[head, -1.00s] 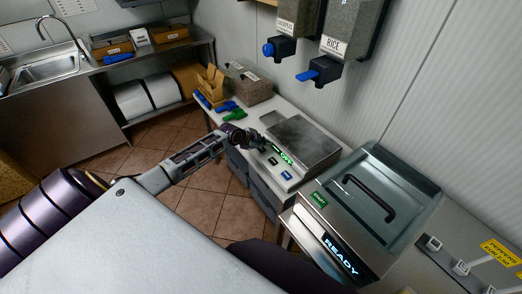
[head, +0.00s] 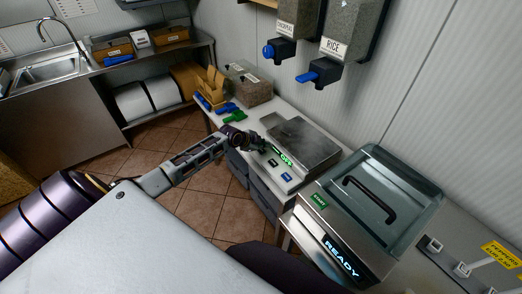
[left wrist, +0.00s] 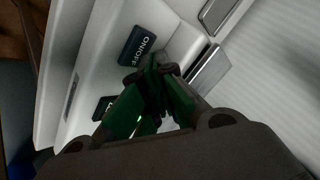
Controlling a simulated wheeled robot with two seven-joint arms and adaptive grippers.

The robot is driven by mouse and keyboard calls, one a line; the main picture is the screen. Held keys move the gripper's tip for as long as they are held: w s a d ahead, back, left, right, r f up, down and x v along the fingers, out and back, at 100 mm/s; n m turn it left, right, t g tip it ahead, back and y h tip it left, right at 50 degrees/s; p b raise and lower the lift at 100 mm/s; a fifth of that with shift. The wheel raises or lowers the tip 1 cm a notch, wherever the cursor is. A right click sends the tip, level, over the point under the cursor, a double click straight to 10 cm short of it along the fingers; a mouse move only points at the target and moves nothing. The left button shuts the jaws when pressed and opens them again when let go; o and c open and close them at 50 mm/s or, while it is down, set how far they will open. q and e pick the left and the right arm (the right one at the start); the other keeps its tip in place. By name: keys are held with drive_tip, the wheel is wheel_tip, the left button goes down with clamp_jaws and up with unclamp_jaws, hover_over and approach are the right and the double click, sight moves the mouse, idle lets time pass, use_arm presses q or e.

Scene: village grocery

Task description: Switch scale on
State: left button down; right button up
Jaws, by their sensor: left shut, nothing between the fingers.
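The scale (head: 303,143) stands on the white counter, with a bare metal plate on top and a front panel facing me. Its lit green display (head: 286,160) appears to read OFF. A dark button (head: 272,162) and a blue button (head: 286,177) sit on the panel. In the left wrist view the ON/OFF button (left wrist: 137,45) is clearly labelled, and another dark button (left wrist: 104,107) lies lower. My left gripper (head: 262,147) is shut and empty at the panel's left end. Its green fingertips (left wrist: 155,66) appear just beside the ON/OFF button; contact cannot be told.
A glass-lidded machine (head: 370,205) showing READY stands close to the right of the scale. Grain dispensers (head: 345,40) hang above. A green tool (head: 233,116) and a cardboard holder (head: 211,85) lie behind my gripper. The floor at left is clear.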

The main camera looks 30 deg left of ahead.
sight(262, 151)
use_arm(q)
drive_tip(key=shift+f, duration=0.15)
idle(0.5)
drive_tip(key=shift+f, duration=0.3)
drive_tip(key=shift+b, duration=0.3)
drive_tip(key=shift+r, duration=0.1)
idle(0.4)
drive_tip(key=shift+r+p, duration=0.4)
drive_tip(key=shift+p, duration=0.05)
drive_tip(key=shift+r, duration=0.1)
drive_tip(key=shift+r+p, duration=2.45)
drive_tip(key=shift+r, duration=0.45)
